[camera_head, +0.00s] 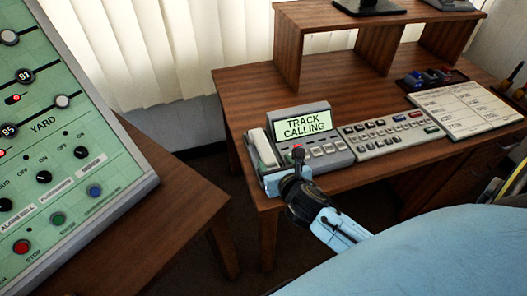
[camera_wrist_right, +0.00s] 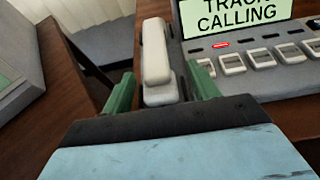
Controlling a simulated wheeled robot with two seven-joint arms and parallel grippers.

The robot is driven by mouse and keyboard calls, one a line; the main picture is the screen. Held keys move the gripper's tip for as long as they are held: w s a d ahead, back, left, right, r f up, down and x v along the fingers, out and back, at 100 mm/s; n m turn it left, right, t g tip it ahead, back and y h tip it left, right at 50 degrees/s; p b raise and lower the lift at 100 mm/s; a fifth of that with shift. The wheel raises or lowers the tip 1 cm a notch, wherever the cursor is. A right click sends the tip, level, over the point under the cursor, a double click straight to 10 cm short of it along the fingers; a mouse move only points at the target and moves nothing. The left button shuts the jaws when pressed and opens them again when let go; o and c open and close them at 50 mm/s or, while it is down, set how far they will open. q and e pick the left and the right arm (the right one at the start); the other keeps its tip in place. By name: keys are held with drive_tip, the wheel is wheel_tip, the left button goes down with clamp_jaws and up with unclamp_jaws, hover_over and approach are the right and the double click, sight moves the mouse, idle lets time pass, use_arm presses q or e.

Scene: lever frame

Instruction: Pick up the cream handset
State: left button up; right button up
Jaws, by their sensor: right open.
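My right gripper (camera_head: 287,176) is at the front left edge of the console, just in front of the handset. Its two green fingers (camera_wrist_right: 160,88) are open, one to each side of the handset's line. The gripper holds nothing. The screen reads "TRACK CALLING". My left gripper is not in view.
A grey button panel (camera_head: 390,134) and a white chart board (camera_head: 465,108) sit to the right of the console. A wooden shelf (camera_head: 345,17) stands behind. A green control panel (camera_head: 50,140) on another desk is at the left. The desk behind the console is clear.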

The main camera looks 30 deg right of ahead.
sight(270, 160)
drive_tip(key=shift+w+d+f, duration=0.15)
drive_tip(key=shift+w+f, duration=0.1)
drive_tip(key=shift+w, duration=0.35)
drive_tip(key=x, duration=0.1)
drive_tip(key=b+x, duration=0.1)
drive_tip(key=x, duration=0.2)
drive_tip(key=shift+w+a+f+b, duration=0.25)
drive_tip(key=shift+b, duration=0.15)
drive_tip(key=shift+w+f, duration=0.1)
drive_tip(key=shift+w, duration=0.25)
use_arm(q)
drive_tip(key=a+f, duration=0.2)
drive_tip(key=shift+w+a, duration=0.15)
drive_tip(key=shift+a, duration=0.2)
use_arm(e)
drive_tip(key=c, duration=0.9)
